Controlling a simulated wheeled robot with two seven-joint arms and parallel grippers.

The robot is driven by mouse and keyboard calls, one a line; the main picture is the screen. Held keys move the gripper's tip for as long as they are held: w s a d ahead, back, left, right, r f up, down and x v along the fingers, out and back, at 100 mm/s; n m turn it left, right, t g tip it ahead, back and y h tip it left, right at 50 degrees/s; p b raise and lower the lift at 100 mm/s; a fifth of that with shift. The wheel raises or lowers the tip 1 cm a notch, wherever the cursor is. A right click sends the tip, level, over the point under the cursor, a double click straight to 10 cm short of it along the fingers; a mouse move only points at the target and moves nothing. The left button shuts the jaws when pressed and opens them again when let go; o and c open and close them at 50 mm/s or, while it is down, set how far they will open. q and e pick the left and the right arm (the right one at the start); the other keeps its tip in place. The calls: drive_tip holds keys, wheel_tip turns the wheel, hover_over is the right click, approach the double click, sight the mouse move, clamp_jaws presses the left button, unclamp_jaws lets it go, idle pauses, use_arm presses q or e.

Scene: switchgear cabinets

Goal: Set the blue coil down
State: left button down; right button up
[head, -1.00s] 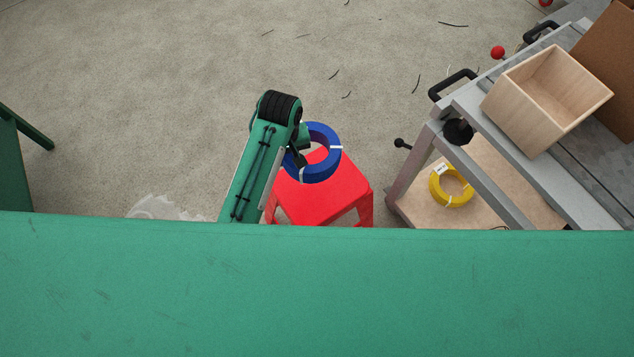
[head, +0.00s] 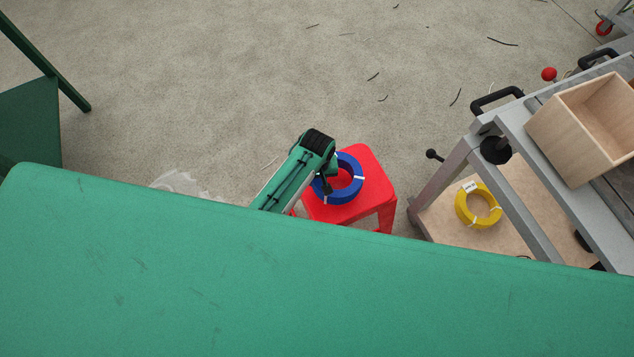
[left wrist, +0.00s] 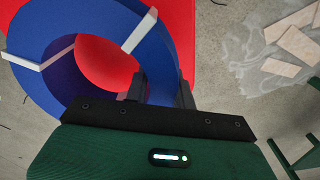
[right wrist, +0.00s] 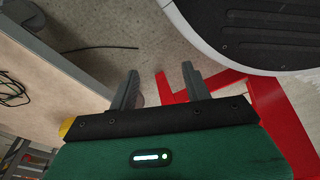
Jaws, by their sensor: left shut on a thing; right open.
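The blue coil (head: 341,197), bound with white ties, is over the seat of the red stool (head: 372,172) in the head view. My left gripper (head: 326,181) is shut on the coil's left side. In the left wrist view the fingers (left wrist: 160,90) grip the near side of the blue ring (left wrist: 38,38), with the red seat (left wrist: 183,25) beneath. I cannot tell whether the coil touches the seat. My right gripper (right wrist: 158,72) is open and empty in the right wrist view, near the red stool's legs (right wrist: 282,110); it is hidden in the head view.
A grey cart (head: 540,165) stands to the right, with a wooden box (head: 578,140) on top and a yellow coil (head: 465,210) on its lower shelf. Open floor with dark scraps lies beyond the stool. Pale debris (head: 185,185) lies left of it.

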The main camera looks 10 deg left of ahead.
use_arm(q)
drive_tip(key=shift+f, duration=1.35)
use_arm(e)
drive_tip(key=shift+w+a+r, duration=0.2)
drive_tip(key=shift+w+r, duration=0.3)
drive_tip(key=shift+r, duration=0.15)
use_arm(q)
drive_tip(key=shift+f, duration=0.15)
drive_tip(key=c, duration=1.2)
unclamp_jaws()
drive_tip(key=shift+o, duration=0.2)
drive_tip(key=shift+r, duration=0.2)
wheel_tip(320, 180, up, 12)
drive_tip(key=shift+f+p, duration=0.1)
drive_tip(key=shift+p, duration=0.7)
use_arm(e)
drive_tip(key=s+f, duration=0.1)
drive_tip(key=s+d+f, duration=0.1)
drive_tip(key=s+f, duration=0.2)
drive_tip(key=shift+d, duration=0.25)
use_arm(q)
drive_tip(key=shift+a, duration=0.1)
